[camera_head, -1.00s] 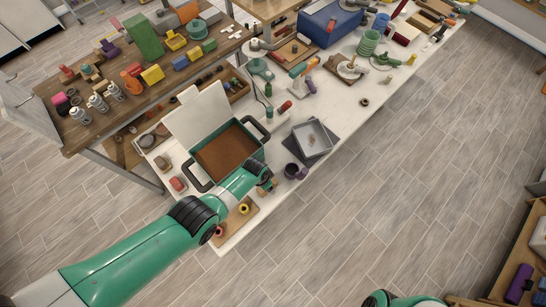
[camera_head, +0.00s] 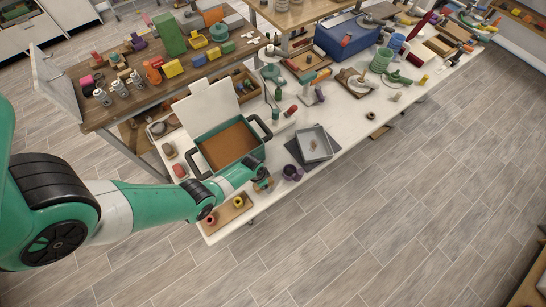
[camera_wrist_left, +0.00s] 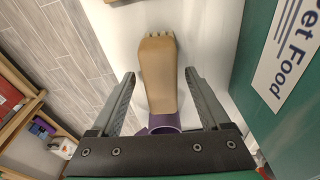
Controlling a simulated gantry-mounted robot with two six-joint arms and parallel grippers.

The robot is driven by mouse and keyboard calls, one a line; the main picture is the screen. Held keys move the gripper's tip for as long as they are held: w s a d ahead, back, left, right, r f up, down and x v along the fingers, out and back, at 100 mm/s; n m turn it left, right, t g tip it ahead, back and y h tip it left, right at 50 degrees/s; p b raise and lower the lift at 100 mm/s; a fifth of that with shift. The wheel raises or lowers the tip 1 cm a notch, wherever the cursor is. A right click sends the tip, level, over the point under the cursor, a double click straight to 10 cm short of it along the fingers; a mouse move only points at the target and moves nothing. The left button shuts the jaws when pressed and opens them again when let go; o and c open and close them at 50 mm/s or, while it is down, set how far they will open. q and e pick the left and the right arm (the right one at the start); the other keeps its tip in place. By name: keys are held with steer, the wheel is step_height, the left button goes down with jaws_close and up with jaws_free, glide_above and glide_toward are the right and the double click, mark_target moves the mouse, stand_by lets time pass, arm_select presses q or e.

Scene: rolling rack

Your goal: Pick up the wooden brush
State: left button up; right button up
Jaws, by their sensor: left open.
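The wooden brush (camera_wrist_left: 159,70) shows in the left wrist view as a tan block with a notched, bristle-like far end. My left gripper (camera_wrist_left: 160,77) is open, with one dark finger on each side of the brush and gaps between them. A purple thing (camera_wrist_left: 165,121) lies at the brush's near end; I cannot tell whether they touch. In the head view my left gripper (camera_head: 262,181) is low over the white table (camera_head: 265,203), beside the green bin. The brush is not clear there. My right gripper is not in view.
The green bin (camera_head: 205,160), lettered "Pet Food" in the wrist view (camera_wrist_left: 290,50), stands close beside the gripper with its lid open. A purple mug (camera_head: 292,173) and a grey tray (camera_head: 315,143) are to the right. Wooden floor lies beyond the table edge.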

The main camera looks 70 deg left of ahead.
arm_select(q)
steer(key=shift+f, duration=0.25)
stand_by(0.4)
jaws_close()
stand_by(0.4)
